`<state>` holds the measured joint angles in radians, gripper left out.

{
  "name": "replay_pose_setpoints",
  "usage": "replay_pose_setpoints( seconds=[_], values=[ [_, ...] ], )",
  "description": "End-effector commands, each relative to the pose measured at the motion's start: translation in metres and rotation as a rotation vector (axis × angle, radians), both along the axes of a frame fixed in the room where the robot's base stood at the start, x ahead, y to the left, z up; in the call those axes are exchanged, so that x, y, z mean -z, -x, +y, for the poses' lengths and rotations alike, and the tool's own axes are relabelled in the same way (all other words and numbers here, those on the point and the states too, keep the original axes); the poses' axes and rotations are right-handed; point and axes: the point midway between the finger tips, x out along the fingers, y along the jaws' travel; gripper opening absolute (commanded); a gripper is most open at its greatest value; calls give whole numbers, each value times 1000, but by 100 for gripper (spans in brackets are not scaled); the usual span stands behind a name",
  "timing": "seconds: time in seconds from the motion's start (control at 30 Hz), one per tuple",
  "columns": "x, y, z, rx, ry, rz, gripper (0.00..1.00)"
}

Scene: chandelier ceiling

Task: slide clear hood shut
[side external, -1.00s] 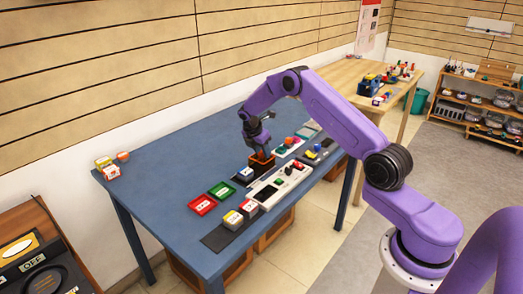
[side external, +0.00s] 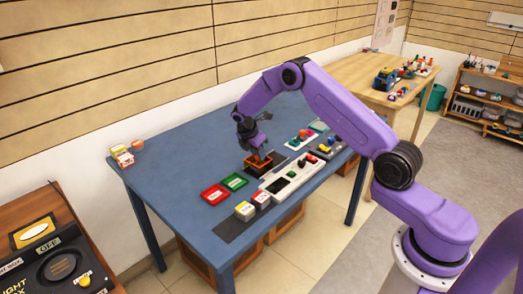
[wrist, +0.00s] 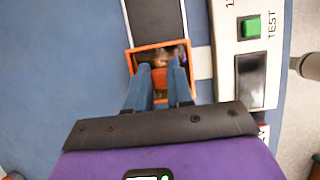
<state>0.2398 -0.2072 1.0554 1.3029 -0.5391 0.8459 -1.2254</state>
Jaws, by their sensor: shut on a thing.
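The hood (wrist: 133,62) has an orange rim and sits at the end of a dark strip (wrist: 156,20) in the wrist view. In the side view the hood (side external: 249,169) is a small orange-edged box on the blue table. My gripper (wrist: 160,74) is shut on an orange tab (wrist: 159,80) at the hood, with a finger on each side. In the side view my gripper (side external: 257,153) points down at the hood and hides part of it. Dark contents show inside the rim, too small to make out.
A white test panel (side external: 292,178) lies just beside the hood. Green (side external: 235,181) and red (side external: 214,195) trays lie nearby, with yellow and red-and-white blocks in front. Loose blocks (side external: 123,156) sit at the far left corner. The table behind is clear.

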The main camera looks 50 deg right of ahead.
Motion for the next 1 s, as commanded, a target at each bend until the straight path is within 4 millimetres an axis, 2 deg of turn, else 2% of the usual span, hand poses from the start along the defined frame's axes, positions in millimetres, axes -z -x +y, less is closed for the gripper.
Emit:
replay_pose_setpoints(
  seconds=[0.03, 0.13, 0.17, 0.2, 0.23, 0.53, 0.67, 0.77, 1.0],
  values=[
    [0, -1, 7, -5, -4, 0, 0],
    [0, -1, 9, -6, -4, 0, 0],
    [0, -1, 9, -6, -4, 0, 28],
    [0, -1, 9, -6, -4, 1, 41],
    [0, -1, 8, -6, -4, 1, 47],
    [-1, 0, 6, -4, -3, 1, 47],
    [-9, -1, 8, -4, -2, 0, 47],
    [-23, -1, 14, -4, -3, -3, 47],
    [-68, -1, 33, -5, -3, -3, 47]
  ],
)
